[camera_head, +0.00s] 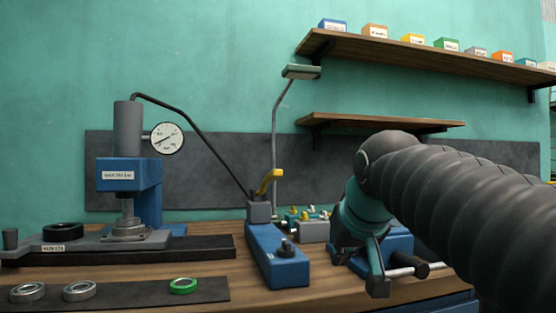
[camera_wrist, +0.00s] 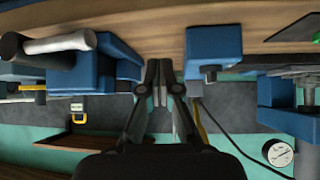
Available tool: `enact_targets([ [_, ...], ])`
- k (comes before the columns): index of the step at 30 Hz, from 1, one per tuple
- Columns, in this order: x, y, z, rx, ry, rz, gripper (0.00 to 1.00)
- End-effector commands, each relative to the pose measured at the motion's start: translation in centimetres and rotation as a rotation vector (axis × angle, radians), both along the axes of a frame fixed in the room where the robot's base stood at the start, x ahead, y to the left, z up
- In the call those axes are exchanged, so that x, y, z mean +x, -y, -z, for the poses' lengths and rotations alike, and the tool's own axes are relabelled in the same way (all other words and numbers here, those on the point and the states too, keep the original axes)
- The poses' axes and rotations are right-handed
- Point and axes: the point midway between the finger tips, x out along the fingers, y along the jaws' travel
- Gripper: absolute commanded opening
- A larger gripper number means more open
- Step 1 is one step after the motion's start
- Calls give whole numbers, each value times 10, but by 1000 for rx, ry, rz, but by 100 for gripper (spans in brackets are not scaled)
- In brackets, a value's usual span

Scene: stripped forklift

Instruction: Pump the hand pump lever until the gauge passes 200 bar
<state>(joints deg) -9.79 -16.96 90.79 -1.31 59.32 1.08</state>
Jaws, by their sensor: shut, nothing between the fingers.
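The blue hand pump (camera_head: 278,258) lies on the bench, left of my gripper. Its short yellow lever (camera_head: 270,181) stands tilted up from the grey block at its rear. In the wrist view the pump (camera_wrist: 213,48) and the yellow lever (camera_wrist: 200,122) are just right of my gripper (camera_wrist: 160,68). My gripper is shut and empty, apart from the lever; in the head view (camera_head: 340,252) it points down in front of the blue vise, partly hidden by my arm. The round white gauge (camera_head: 167,138) is on the press; its dark needle slants toward the lower left, but the scale is too small to read.
The blue press (camera_head: 118,174) stands at left, joined by a black hose (camera_head: 205,131) to the pump. A blue vise (camera_head: 398,244) with a bar handle is at right. A lamp (camera_head: 302,72) stands behind the pump.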

Motion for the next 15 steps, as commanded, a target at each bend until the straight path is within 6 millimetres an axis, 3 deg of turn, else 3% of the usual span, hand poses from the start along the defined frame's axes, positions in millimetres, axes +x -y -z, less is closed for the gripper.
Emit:
enact_targets([
  [1,15,-10,-33,5,29,-15,0],
  [6,53,-41,-116,23,121,-57,0],
  [12,83,-75,-191,49,218,-99,0],
  [15,90,-86,-215,60,252,-114,0],
])
